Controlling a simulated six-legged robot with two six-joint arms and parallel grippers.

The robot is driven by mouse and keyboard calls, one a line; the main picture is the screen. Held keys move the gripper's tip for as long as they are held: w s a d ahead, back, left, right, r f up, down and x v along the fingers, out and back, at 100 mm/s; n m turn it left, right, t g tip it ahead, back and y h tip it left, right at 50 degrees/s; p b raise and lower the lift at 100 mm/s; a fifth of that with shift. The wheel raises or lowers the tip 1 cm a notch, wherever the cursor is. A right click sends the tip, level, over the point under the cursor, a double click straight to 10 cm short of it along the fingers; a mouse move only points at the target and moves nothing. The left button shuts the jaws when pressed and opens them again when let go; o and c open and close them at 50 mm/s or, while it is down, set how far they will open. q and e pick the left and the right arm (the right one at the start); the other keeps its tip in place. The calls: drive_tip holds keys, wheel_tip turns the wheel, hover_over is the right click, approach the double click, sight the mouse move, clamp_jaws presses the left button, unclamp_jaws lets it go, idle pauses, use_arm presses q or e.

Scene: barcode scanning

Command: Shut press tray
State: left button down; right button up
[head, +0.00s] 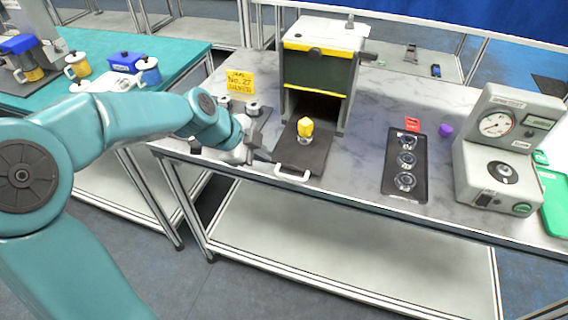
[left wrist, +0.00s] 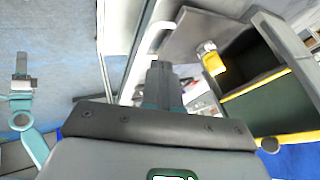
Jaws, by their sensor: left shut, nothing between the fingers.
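The press (head: 318,68), dark green with yellow strips and a grey frame, stands at the back of the marble-look table. Its dark tray (head: 300,158) is pulled out at the front, with a white handle (head: 292,176) on its near edge. A small jar with a yellow top (head: 305,128) stands on the tray. My left gripper (head: 270,158) is shut and empty by the tray's left front side, close to the handle. In the left wrist view its fingers (left wrist: 162,78) point toward the handle (left wrist: 150,42) and the tray (left wrist: 190,35). I cannot tell whether they touch. My right gripper is out of view.
A yellow sign (head: 240,82) and small round parts (head: 253,108) stand left of the press. A black holder with several glass-like rings (head: 405,160), a purple piece (head: 446,130) and a grey gauge device (head: 505,150) stand to the right. The table between tray and holder is clear.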

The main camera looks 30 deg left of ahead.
sight(280, 165)
use_arm(q)
drive_tip(key=p+x, duration=0.1)
drive_tip(key=x, duration=0.7)
drive_tip(key=shift+w+f, duration=0.1)
drive_tip(key=shift+f, duration=0.3)
drive_tip(key=shift+w+d+f, duration=0.1)
drive_tip(key=shift+w+f, duration=0.15)
drive_tip(key=shift+f, duration=0.05)
